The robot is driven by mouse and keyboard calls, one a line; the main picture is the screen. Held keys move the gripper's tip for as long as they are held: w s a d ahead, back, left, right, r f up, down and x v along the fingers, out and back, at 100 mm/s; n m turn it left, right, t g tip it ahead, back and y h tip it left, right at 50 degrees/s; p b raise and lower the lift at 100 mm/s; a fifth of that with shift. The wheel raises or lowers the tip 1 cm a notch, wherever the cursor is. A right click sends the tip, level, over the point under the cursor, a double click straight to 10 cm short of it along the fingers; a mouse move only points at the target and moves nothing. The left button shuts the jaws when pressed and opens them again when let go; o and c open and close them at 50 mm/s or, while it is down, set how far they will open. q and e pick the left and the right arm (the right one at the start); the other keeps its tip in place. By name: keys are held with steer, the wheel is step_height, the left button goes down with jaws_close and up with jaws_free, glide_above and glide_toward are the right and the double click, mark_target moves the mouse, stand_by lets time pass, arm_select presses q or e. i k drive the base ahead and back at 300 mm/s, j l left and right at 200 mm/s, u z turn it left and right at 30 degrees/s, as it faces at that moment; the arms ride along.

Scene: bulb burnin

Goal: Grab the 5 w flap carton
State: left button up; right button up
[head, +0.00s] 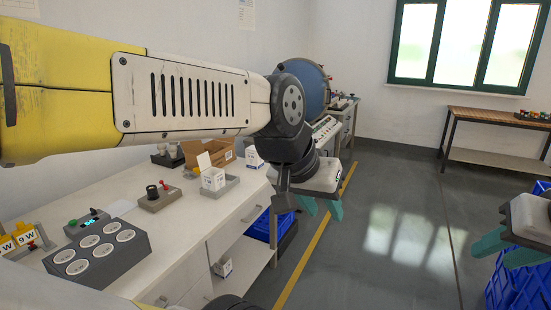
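A small white carton (213,179) with a raised flap stands upright in a shallow grey tray (233,184) on the white bench. Its wattage print is too small to read. A second white carton (253,158) stands behind it to the right. My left gripper (320,208) hangs beyond the bench's right edge, over the floor, apart from the cartons. Its teal fingers are spread and empty. My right gripper (482,230) is at the right edge, fingers apart and empty, partly cut off.
A device with a red lever (160,196) and a brown box (205,150) share the bench. Blue crates (522,282) stand at right.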

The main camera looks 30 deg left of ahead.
mark_target(253, 161)
steer(key=u, duration=1.95)
steer(key=i+j+u, duration=0.2)
steer(key=u, duration=0.15)
steer(key=i+j+u, duration=0.15)
steer(key=i+u, duration=0.4)
steer(key=u, duration=0.15)
steer(key=i, duration=0.15)
